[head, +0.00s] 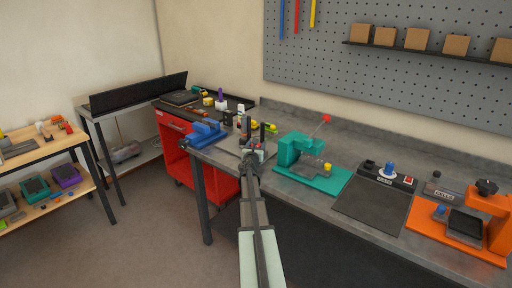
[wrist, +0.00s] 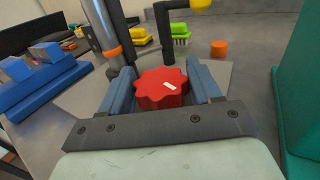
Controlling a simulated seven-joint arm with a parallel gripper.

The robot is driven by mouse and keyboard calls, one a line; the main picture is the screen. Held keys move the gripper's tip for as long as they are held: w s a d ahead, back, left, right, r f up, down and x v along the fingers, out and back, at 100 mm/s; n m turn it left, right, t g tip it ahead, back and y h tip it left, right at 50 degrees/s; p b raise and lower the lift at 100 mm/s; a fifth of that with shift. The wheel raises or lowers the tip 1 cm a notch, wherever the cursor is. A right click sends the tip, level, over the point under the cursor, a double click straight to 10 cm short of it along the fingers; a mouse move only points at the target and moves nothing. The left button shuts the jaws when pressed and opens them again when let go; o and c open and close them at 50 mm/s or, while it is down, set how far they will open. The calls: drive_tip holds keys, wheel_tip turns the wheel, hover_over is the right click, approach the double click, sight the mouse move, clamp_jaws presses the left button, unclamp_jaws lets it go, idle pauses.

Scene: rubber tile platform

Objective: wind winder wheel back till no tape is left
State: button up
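A red lobed wheel (wrist: 162,88) with a white mark on its face sits between the two blue-grey fingers of my gripper (wrist: 163,84) in the wrist view. The wheel nearly fills the gap between the fingers. I cannot tell whether both fingers press on it. In the head view my gripper (head: 257,152) is at the bench, among dark upright posts, and the wheel is small there. A dark post (wrist: 163,30) with a bent top arm stands behind the wheel. A grey column (wrist: 103,28) with an orange ring stands to its left. No tape can be made out.
A blue vise-like tool (head: 207,133) stands left of my gripper. A teal press (head: 305,155) stands close on its right and fills the wrist view's right edge. Yellow and green clips (wrist: 181,33) and an orange cylinder (wrist: 218,48) lie behind. A dark mat (head: 373,204) is farther right.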

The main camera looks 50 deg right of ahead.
drive_tip(key=shift+o, duration=1.4)
drive_tip(key=shift+a, duration=0.1)
drive_tip(key=v, duration=1.3)
drive_tip(key=shift+s+a, duration=0.2)
drive_tip(key=shift+a, duration=0.05)
